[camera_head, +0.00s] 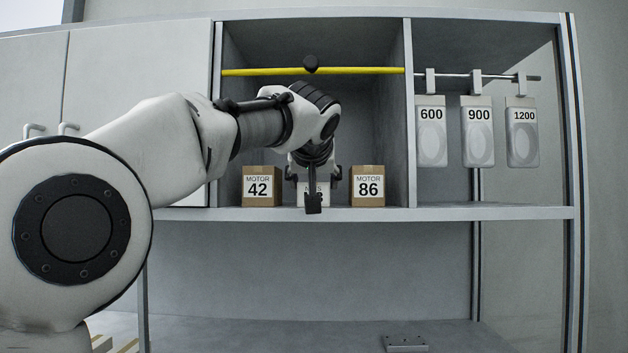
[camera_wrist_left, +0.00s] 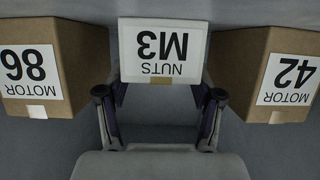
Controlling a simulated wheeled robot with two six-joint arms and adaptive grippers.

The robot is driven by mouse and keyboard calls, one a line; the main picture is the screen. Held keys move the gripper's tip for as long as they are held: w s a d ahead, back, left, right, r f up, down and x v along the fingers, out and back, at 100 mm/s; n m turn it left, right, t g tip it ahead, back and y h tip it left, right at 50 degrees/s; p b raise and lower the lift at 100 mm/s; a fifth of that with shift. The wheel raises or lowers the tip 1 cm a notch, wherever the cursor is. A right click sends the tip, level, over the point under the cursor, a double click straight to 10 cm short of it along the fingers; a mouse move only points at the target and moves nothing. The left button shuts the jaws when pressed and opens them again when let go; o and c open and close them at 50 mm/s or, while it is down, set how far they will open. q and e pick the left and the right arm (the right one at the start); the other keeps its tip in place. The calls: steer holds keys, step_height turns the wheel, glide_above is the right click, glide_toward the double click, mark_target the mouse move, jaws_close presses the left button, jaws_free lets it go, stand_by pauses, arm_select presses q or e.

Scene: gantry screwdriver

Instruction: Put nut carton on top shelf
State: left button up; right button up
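The nut carton, labelled NUTS M3, stands on the shelf between two motor cartons. It shows upside down in the left wrist view (camera_wrist_left: 165,50); in the head view its label (camera_head: 313,190) is partly hidden behind my left gripper (camera_head: 313,173). In the left wrist view my left gripper (camera_wrist_left: 160,97) is open, with one finger toward each side of the nut carton. Whether the fingers touch it cannot be told. The shelf board (camera_head: 450,213) runs under the cartons. My right gripper is in neither view.
Brown cartons Motor 42 (camera_head: 262,187) and Motor 86 (camera_head: 368,187) stand close on either side. Tags 600, 900 and 1200 (camera_head: 522,132) hang at right. The space below the shelf looks mostly clear.

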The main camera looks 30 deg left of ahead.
arm_select(q)
steer(key=shift+o, duration=1)
